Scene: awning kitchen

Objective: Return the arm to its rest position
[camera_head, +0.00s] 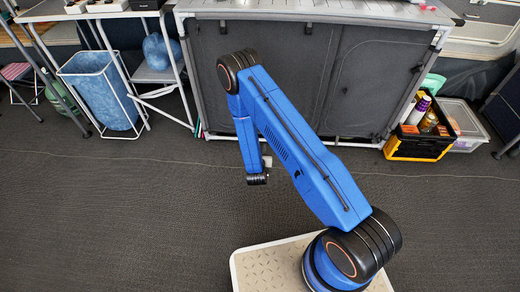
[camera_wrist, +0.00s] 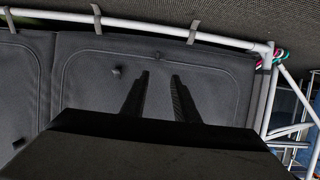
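My arm, blue with black joints, rises from my base at the lower right and reaches up and left in the head view. Its forearm bends down over the dark floor, in front of the grey cabinet (camera_head: 300,75). In the wrist view my gripper (camera_wrist: 160,80) shows two dark fingers with a clear gap between them. The fingers are open and nothing shows between them. Behind them is the dark fabric front of the cabinet (camera_wrist: 215,70), which appears upside down. The gripper's fingers are hard to make out in the head view.
A blue bin (camera_head: 100,90) in a white frame stands at the left. A black and yellow crate (camera_head: 420,148) with bottles and a clear plastic box (camera_head: 465,125) stand at the right. The dark floor (camera_head: 120,220) in front of the cabinet is clear.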

